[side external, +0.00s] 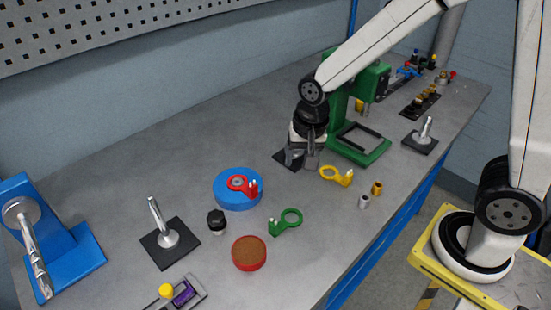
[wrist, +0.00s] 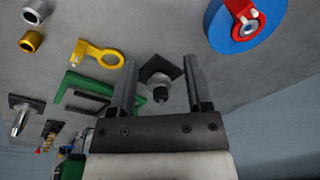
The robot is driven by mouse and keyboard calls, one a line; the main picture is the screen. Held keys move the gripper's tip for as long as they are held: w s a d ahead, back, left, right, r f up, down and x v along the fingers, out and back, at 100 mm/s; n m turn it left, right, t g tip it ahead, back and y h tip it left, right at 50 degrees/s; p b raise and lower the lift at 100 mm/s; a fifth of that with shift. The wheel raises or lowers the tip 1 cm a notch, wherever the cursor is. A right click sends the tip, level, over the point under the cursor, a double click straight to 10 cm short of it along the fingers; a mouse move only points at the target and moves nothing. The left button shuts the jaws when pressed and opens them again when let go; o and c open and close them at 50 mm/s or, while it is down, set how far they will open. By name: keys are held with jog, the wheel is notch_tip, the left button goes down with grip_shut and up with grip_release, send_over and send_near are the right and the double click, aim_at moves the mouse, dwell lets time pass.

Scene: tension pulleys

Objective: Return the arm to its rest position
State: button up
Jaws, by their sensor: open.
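My gripper (side external: 303,160) hangs over the far middle of the bench, left of the green press (side external: 358,140). In the wrist view its two fingers (wrist: 160,68) are spread, with nothing clamped between them. A dark square plate (wrist: 164,68) with a short grey and black post shows between the fingers; I cannot tell how far below them it is. In the side view the plate (side external: 285,160) is partly hidden by my gripper. A red ring-ended arm (side external: 238,184) lies on a blue disc (side external: 228,201). A yellow arm (side external: 330,173) and a green arm (side external: 290,218) lie on the bench.
Silver (side external: 364,201) and brass (side external: 377,187) bushings stand near the front edge. Post stands (side external: 170,240) and (side external: 421,140), a black knob (side external: 217,221), a red-rimmed brown disc (side external: 249,253) and a blue fixture (side external: 60,245) occupy the bench. The back-left bench is clear.

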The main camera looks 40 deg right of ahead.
jog(key=s+d+f+n+t, duration=0.1)
jog(key=s+d+n, duration=0.4)
jog(key=s+n, duration=0.2)
jog(key=shift+n, duration=0.5)
